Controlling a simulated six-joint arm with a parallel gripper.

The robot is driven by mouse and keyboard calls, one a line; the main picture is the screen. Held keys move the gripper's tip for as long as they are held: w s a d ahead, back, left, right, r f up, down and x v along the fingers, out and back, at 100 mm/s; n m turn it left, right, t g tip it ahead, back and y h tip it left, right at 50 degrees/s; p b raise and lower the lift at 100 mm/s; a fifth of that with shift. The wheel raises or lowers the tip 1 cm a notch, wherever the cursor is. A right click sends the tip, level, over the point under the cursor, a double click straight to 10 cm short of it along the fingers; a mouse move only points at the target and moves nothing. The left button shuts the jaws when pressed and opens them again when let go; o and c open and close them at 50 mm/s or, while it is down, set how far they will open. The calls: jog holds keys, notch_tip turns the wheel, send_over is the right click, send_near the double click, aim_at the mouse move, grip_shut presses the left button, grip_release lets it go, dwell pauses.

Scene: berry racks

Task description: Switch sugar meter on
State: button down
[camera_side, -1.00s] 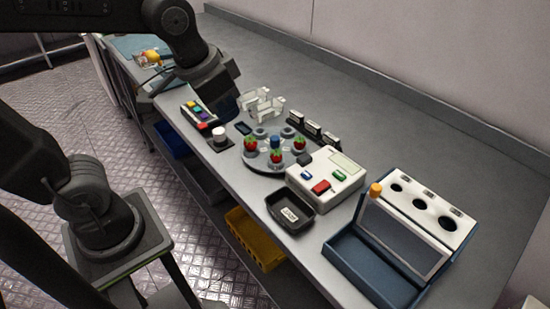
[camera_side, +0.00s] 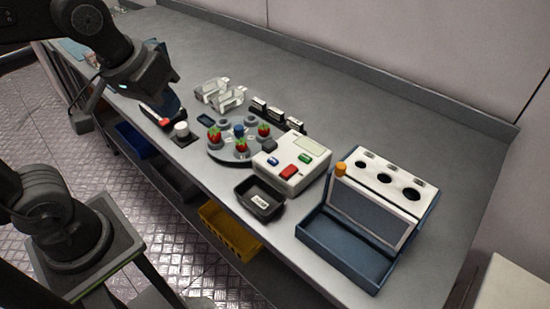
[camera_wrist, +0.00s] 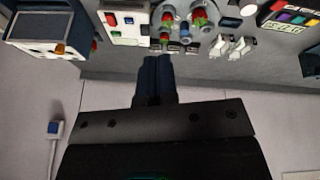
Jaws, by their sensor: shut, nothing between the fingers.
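A white box with a pale screen and red, green and blue buttons (camera_side: 312,174), which looks like the sugar meter, stands right of the round berry plate. No reading can be made out on its screen. It also shows at the top of the wrist view (camera_wrist: 128,34). My gripper (camera_side: 172,106) is shut and empty, left of the white box and well apart from it. In the side view it is in front of a panel with coloured keys, mostly hiding it.
A round plate (camera_side: 222,154) with strawberries stands left of the white box. A black tray (camera_side: 262,209) is in front of it, and an open blue case (camera_side: 350,252) to its right. A white knob (camera_side: 181,128) and clear holders (camera_side: 212,91) are near my gripper. The back of the bench is clear.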

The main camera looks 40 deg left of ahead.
jog(key=w+d+n+g, duration=0.3)
jog(key=w+d+n, duration=0.3)
jog(key=w+n, duration=0.3)
jog(key=n+g, duration=0.2)
jog(key=n, duration=0.4)
send_over(284, 172)
notch_tip(284, 172, down, 3)
jog(key=shift+w+d+f, duration=0.1)
jog(key=shift+f, duration=0.05)
notch_tip(284, 172, down, 14)
